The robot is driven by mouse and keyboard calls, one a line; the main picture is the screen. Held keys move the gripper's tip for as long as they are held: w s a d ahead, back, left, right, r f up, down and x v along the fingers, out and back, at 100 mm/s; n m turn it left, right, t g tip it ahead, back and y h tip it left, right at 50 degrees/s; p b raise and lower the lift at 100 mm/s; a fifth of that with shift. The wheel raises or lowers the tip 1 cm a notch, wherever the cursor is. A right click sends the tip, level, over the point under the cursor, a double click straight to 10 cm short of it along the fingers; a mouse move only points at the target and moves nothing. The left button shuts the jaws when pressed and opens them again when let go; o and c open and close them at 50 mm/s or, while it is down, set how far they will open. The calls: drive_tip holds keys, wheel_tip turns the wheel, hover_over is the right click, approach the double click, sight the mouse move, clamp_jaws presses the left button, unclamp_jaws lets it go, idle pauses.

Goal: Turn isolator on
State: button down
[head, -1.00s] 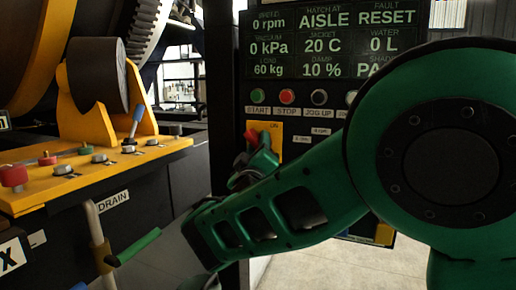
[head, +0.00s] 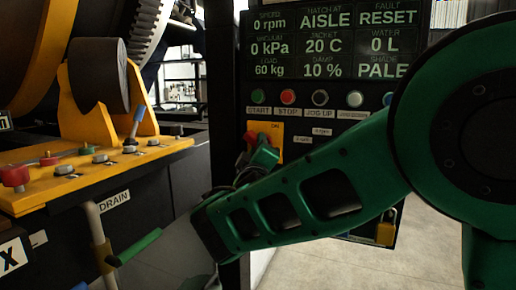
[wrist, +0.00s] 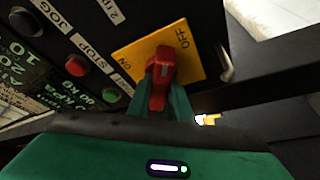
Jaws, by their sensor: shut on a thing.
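The isolator is a red handle (wrist: 161,78) on a yellow plate (wrist: 190,60) marked ON and OFF, in the wrist view. The handle stands between the two words, and I cannot tell exactly which it points to. My gripper (wrist: 163,100) is shut on the handle, one green finger on each side. In the head view the yellow plate (head: 278,128) is on the black control panel below the START and STOP buttons. The red handle (head: 251,137) shows at the plate's left, partly hidden by my gripper (head: 264,156).
A display (head: 325,45) fills the panel's top, above green START (head: 258,96) and red STOP (head: 288,96) buttons. A yellow padlock (head: 386,232) hangs at the panel's lower right. A yellow ledge (head: 90,175) with knobs and a blue-handled lever (head: 136,122) stands at left.

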drive_tip(key=n+g+y, duration=0.1)
drive_tip(key=n, duration=0.3)
drive_tip(key=n+g, duration=0.2)
drive_tip(key=n, duration=0.2)
drive_tip(key=shift+a+f+n, duration=0.1)
drive_tip(key=shift+f+n, duration=0.05)
drive_tip(key=shift+n, duration=0.15)
drive_tip(key=n+g, duration=0.1)
drive_tip(key=n, duration=0.2)
drive_tip(key=shift+f+n+g+h, duration=0.1)
drive_tip(key=shift+n+g+h, duration=0.2)
drive_tip(key=shift+g+h, duration=0.1)
drive_tip(key=shift+f+n+g+h, duration=0.1)
drive_tip(key=shift+n+g+h, duration=0.35)
drive_tip(key=shift+n, duration=0.85)
drive_tip(key=c, duration=1.6)
unclamp_jaws()
